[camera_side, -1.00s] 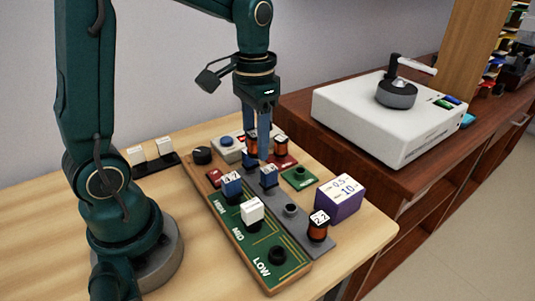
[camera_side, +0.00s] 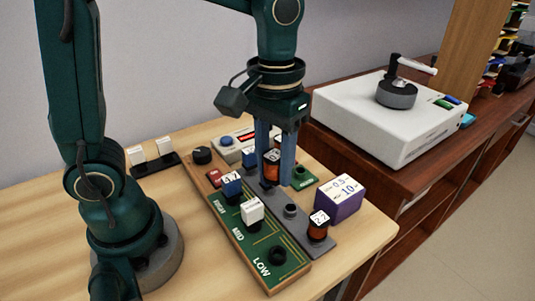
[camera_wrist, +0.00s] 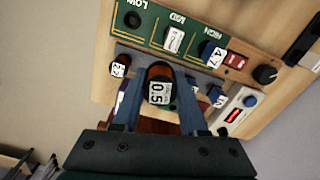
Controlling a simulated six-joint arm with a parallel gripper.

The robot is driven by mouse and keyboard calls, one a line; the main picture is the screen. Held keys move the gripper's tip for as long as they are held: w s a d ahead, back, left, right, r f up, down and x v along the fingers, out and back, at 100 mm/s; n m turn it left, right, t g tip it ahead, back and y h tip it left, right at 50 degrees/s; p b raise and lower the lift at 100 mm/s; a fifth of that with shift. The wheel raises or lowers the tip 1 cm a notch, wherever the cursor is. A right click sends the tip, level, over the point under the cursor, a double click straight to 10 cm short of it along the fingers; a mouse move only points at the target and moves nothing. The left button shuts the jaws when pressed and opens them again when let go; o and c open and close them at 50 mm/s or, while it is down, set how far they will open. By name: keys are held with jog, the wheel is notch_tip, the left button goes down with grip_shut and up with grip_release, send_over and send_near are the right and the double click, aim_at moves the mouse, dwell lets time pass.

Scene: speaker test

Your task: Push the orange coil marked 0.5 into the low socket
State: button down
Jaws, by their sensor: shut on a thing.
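My gripper (camera_side: 276,170) is shut on the orange coil marked 0.5 (camera_side: 271,166). The coil sits upright between the two blue fingers, over the grey rack. In the wrist view the coil (camera_wrist: 159,88) shows its white 0.5 label, with a finger on each side. The low socket (camera_side: 277,256) is a dark, empty round hole at the near end of the green board (camera_side: 250,262), apart from the coil. It also shows in the wrist view (camera_wrist: 132,19). The fingers hide part of the rack; how high the coil is above it is hard to tell.
A white coil (camera_side: 252,210) stands at MID and a blue coil (camera_side: 231,185) at HIGH. An orange 2.2 coil (camera_side: 318,226) stands at the rack's near end. A purple box (camera_side: 339,197) is to the right. A white machine (camera_side: 380,115) stands on the brown cabinet.

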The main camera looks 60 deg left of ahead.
jog(key=s+d+m, duration=0.3)
jog(key=s+d, duration=0.1)
jog(key=d, duration=0.3)
jog(key=shift+w+a+f, duration=0.1)
jog(key=shift+f, duration=1.6)
jog(key=shift+w+a+f, duration=0.1)
jog(key=shift+f, duration=1.6)
jog(key=shift+s+f, duration=0.1)
jog(key=shift+f, duration=0.95)
jog(key=shift+c, duration=1.8)
grip_release()
notch_tip(320, 180, up, 8)
jog(key=shift+f, duration=0.2)
